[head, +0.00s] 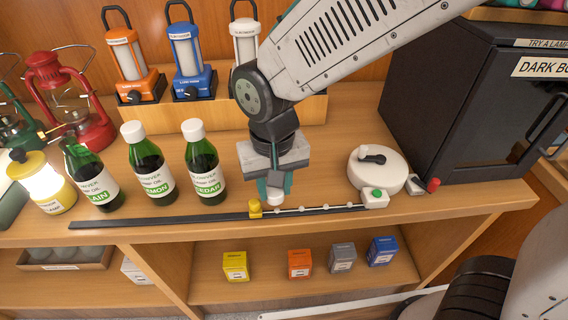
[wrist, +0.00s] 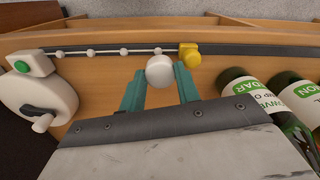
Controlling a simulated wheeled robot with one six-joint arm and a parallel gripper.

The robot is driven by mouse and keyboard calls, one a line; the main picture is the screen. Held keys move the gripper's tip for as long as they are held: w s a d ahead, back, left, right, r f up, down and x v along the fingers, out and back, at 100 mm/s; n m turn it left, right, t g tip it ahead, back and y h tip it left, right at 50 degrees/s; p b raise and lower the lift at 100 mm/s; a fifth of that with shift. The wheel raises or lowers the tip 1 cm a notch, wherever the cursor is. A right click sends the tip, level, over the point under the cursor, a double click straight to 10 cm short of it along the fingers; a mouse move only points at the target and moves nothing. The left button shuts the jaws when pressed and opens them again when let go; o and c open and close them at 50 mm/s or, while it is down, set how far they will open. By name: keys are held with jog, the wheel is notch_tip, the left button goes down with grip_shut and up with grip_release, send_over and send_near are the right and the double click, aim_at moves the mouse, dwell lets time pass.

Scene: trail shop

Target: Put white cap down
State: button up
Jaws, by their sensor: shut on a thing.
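My gripper (head: 275,190) has teal fingers shut on a small white cap (head: 275,199). It holds the cap over the front of the wooden counter (head: 320,190), just behind the black rail. In the wrist view the white cap (wrist: 160,71) sits between the fingertips of my gripper (wrist: 160,85). Whether the cap touches the counter I cannot tell. The green Plain bottle (head: 95,185) at left shows no white cap on its neck. The Lemon bottle (head: 152,170) and the Cedar bottle (head: 204,170) wear white caps.
A black rail (head: 170,220) with a yellow slider (head: 255,207) and a beaded rod runs along the front edge. A round white device (head: 378,175) with a crank stands right, before a black box (head: 440,100). Lanterns (head: 188,60) stand behind. Small boxes (head: 300,264) sit on the shelf below.

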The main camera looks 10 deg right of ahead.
jog(key=w+d, duration=0.1)
jog(key=w, duration=0.2)
jog(key=w+d, duration=0.1)
jog(key=w, duration=0.2)
jog(key=w+d+f, duration=0.1)
jog(key=w, duration=0.2)
jog(key=shift+w, duration=0.1)
jog(key=shift+f, duration=1.7)
jog(key=shift+f, duration=0.15)
jog(key=o, duration=0.9)
jog(key=shift+o, duration=0.2)
notch_tip(320, 180, up, 12)
jog(key=shift+r, duration=0.25)
